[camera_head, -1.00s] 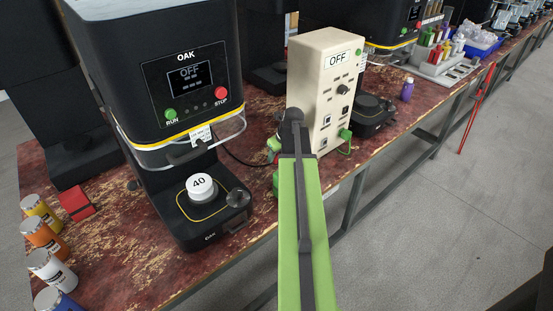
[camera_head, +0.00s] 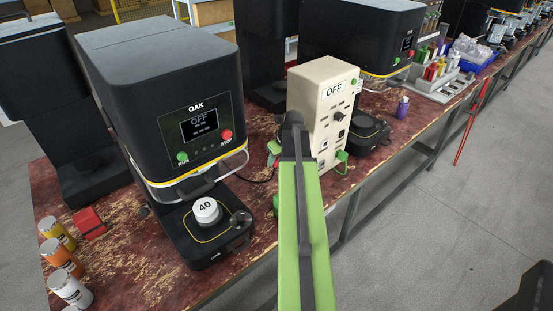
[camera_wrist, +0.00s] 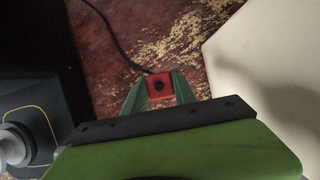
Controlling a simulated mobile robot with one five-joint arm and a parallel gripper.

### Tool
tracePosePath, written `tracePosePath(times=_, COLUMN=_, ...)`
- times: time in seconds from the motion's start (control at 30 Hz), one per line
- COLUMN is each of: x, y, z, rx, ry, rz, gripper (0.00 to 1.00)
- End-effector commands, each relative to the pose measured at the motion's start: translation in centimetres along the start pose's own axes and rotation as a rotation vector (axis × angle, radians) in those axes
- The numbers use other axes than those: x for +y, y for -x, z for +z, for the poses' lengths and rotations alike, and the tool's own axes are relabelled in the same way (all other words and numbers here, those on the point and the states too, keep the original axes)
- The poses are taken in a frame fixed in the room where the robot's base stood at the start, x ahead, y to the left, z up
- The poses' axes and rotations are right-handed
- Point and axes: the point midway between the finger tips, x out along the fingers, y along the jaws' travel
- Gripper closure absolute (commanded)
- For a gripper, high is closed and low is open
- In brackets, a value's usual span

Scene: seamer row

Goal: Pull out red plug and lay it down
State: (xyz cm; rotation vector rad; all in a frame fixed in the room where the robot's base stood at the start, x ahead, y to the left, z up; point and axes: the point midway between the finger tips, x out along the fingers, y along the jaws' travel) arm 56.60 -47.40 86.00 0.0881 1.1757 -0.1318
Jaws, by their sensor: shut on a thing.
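The red plug (camera_wrist: 159,85) is between the two green fingertips of my gripper (camera_wrist: 159,88) in the wrist view, and the gripper is shut on it. A black cable (camera_wrist: 110,30) runs from the plug up and left over the table. The plug appears apart from the cream box (camera_wrist: 275,60), with table surface showing between them. Its height above the table cannot be told.
The black OAK seamer (camera_head: 165,85) stands left, with a white 40 piece (camera_head: 206,210) on its base. A green plug (camera_head: 341,157) sits in the box's right face. The worn red table (camera_head: 130,260) has bare space at the front. Cans (camera_head: 68,287) and a red block (camera_head: 90,222) stand left.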

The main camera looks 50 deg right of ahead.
Motion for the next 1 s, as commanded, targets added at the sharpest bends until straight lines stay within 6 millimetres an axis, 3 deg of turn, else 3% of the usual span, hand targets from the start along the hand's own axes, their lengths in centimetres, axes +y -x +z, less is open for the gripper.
tracePosePath(times=0.27, x=0.0, y=2.2, z=0.9, rx=0.000, ry=0.000, rz=0.000, gripper=1.00)
tracePosePath(times=0.73, x=0.1, y=1.3, z=0.6, rx=-0.001, ry=0.033, rz=-0.003, gripper=1.00)
tracePosePath(times=0.87, x=0.7, y=-0.7, z=-0.1, rx=-0.017, ry=0.235, rz=-0.023, gripper=1.00)
tracePosePath(times=1.0, x=1.4, y=-2.9, z=-0.8, rx=-0.093, ry=0.606, rz=-0.077, gripper=1.00)
